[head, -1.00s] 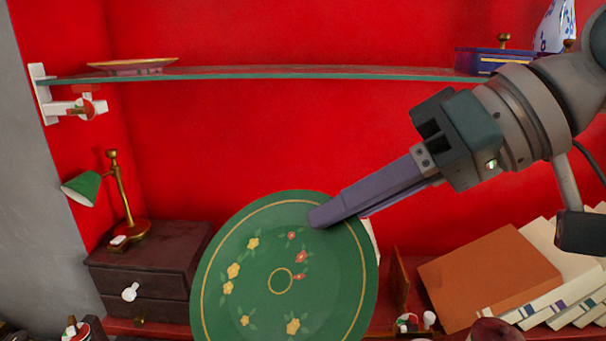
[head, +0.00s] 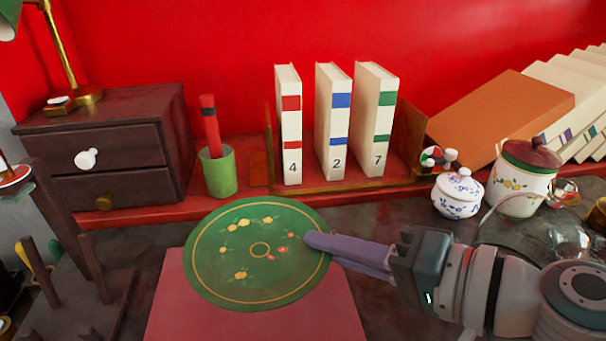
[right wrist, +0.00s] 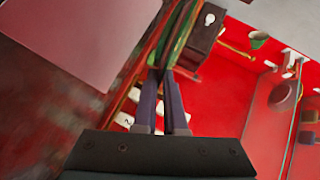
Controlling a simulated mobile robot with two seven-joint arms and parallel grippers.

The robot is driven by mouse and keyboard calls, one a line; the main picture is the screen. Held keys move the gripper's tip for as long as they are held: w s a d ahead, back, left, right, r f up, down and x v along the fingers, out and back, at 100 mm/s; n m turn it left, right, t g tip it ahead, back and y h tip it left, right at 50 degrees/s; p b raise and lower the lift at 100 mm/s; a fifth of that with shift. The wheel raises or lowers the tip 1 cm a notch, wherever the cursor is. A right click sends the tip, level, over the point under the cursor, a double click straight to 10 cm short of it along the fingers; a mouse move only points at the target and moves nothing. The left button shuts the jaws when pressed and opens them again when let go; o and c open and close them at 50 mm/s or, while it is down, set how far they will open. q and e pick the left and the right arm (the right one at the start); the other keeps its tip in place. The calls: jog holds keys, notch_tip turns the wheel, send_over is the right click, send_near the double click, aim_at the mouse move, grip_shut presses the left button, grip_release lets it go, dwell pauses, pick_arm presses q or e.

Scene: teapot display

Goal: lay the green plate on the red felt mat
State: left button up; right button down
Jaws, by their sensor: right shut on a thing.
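The green plate (head: 230,275), with a gold rim line and yellow and red flowers, is in the middle of the head view. My right gripper (head: 318,243) is shut on its right edge. The red felt mat (head: 250,322) lies on the dark counter, and the plate overlaps its far part in the picture. In the right wrist view the mat (right wrist: 80,35) is at the upper left, apart from the plate (right wrist: 176,38), which shows edge-on between the fingers. The plate appears held above the counter. My left gripper is not in view.
A dark wooden rack (head: 85,275) stands left of the mat. Behind are a drawer box (head: 105,150), a green cup (head: 218,172) and several numbered books (head: 335,125). A small white pot (head: 458,195) and a larger lidded jar (head: 520,180) stand at the right, beyond my arm.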

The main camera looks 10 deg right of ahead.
aim_at(328, 300)
jog(key=shift+f+b, duration=2.8)
jog(key=shift+f, duration=0.55)
jog(key=shift+f+b, duration=0.5)
jog(key=shift+b, duration=0.05)
jog(key=shift+d+f, duration=0.1)
jog(key=shift+f, duration=0.1)
